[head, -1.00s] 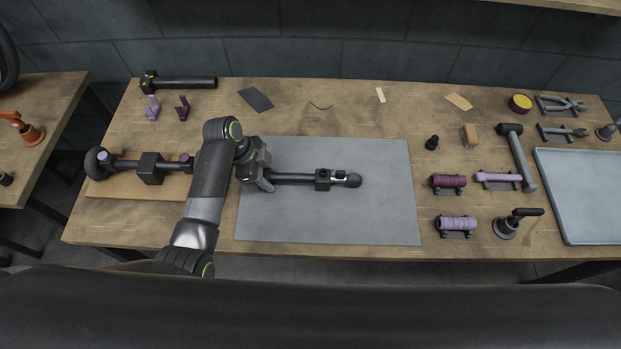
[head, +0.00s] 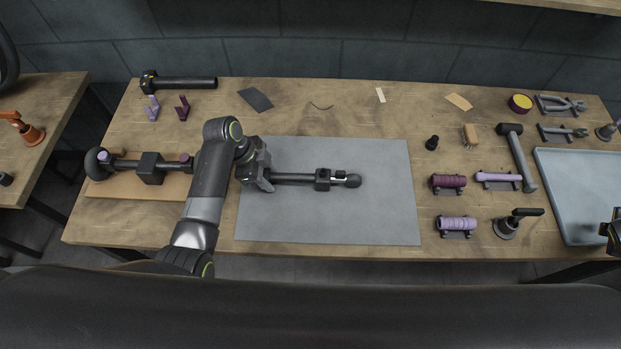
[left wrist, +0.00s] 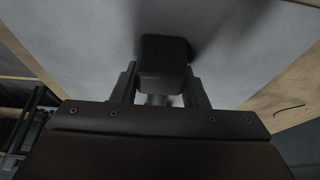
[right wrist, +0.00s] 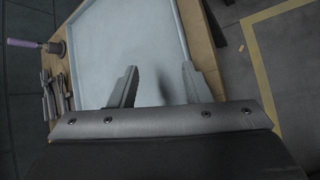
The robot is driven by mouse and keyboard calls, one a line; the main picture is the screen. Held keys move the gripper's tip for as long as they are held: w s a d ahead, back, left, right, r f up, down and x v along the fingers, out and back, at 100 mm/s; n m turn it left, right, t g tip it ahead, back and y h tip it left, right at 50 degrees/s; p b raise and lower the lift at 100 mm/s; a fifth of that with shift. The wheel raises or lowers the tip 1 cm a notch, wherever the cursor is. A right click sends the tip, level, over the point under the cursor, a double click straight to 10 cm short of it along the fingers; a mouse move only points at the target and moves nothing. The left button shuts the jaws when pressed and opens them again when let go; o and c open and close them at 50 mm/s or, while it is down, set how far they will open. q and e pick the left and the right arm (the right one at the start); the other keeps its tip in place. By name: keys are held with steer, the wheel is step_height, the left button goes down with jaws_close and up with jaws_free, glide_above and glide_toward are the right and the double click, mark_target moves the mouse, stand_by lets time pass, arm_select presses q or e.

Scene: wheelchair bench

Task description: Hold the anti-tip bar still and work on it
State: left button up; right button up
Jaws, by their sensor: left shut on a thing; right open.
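The anti-tip bar (head: 292,178) is a dark bar lying lengthwise over the grey mat (head: 325,222), with a black block (head: 322,180) and a small bright part near its rounded right end. My left gripper (head: 264,177) is shut on the bar's left end, hiding that end. In the left wrist view a black block (left wrist: 165,62) shows just beyond the fingers. My right gripper (head: 612,232) is partly in view at the right edge. In the right wrist view its fingers (right wrist: 158,88) are apart and empty over the blue-grey tray.
The tray (head: 590,232) lies at the right. Between mat and tray are a hammer (head: 517,158), purple cylinders on holders (head: 448,182), a purple-handled tool (head: 498,177), a brush (head: 470,137) and a dark-handled tool (head: 507,227). A similar bar assembly (head: 150,168) lies on a board at left.

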steer(key=w+a+t+y, duration=0.1)
steer(key=w+a, duration=0.3)
steer(key=w+a+r+t+y, duration=0.1)
steer(key=w+a, duration=0.3)
steer(key=w+a+n+t+y, duration=0.1)
steer(key=w+a+y, duration=0.1)
steer(key=w+a, duration=0.2)
steer(key=shift+w+a+r, duration=0.2)
steer(key=shift+a+r, duration=0.1)
steer(key=shift+r, duration=0.1)
steer(key=w+a+r+t+y, duration=0.1)
steer(key=w+a+r+y, duration=0.15)
steer(key=w+a, duration=0.45)
steer(key=w+a+r+t+y, duration=0.1)
steer(key=w+a+y, duration=0.15)
steer(key=a, duration=0.95)
steer(key=n+g+y, duration=0.3)
steer(key=g+y, duration=0.1)
steer(key=g, duration=0.5)
glide_toward(343, 172)
steer(key=shift+x, duration=4.5)
steer(key=shift+a, duration=0.1)
steer(key=shift+c, duration=0.4)
jaws_close()
